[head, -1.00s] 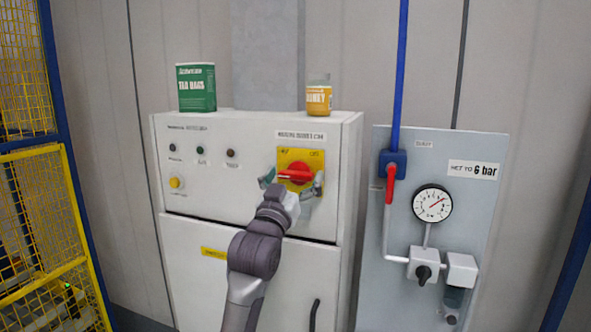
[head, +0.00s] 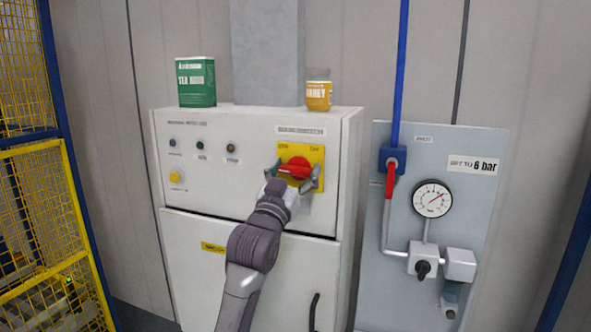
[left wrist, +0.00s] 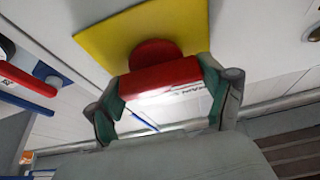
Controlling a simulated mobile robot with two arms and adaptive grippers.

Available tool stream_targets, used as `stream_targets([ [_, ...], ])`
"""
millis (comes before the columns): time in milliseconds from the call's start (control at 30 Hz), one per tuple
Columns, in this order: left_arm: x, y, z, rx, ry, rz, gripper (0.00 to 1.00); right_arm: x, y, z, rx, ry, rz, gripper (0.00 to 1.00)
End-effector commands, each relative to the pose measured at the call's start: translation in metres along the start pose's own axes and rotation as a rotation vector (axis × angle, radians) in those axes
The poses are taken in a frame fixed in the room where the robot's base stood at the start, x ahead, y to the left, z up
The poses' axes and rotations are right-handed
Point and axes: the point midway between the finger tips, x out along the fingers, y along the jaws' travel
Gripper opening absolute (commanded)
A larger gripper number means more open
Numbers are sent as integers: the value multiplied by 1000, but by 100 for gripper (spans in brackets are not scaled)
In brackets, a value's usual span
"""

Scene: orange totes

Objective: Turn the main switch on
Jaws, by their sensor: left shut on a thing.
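The main switch is a red rotary handle (head: 295,168) on a yellow plate (head: 317,156), on the upper right of the white cabinet's front. My left gripper (head: 293,176) has its fingers on either side of the red handle and is shut on it. In the left wrist view the red handle (left wrist: 160,78) fills the space between the fingertips of the gripper (left wrist: 162,88), with the yellow plate (left wrist: 110,40) behind it. In the head view the handle tilts slightly, its left end lower. The plate's markings are too blurred to read. My right gripper is not in view.
The white cabinet (head: 190,225) carries a green tea tin (head: 196,82) and a yellow jar (head: 318,95) on top. To the right, a grey panel (head: 460,210) holds a red-handled valve (head: 390,180) and a gauge (head: 431,198). A yellow mesh fence (head: 40,200) stands at the left.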

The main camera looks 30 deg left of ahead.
Motion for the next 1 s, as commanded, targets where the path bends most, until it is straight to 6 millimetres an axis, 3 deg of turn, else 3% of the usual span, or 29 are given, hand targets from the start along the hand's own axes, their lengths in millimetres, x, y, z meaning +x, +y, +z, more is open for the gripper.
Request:
stream_targets([
  [567, 1, 1, -2, 445, -4, 183, 46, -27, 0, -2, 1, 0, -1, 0],
  [1000, 1, 2, -2, 831, -4, 344, 46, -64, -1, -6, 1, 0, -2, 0],
])
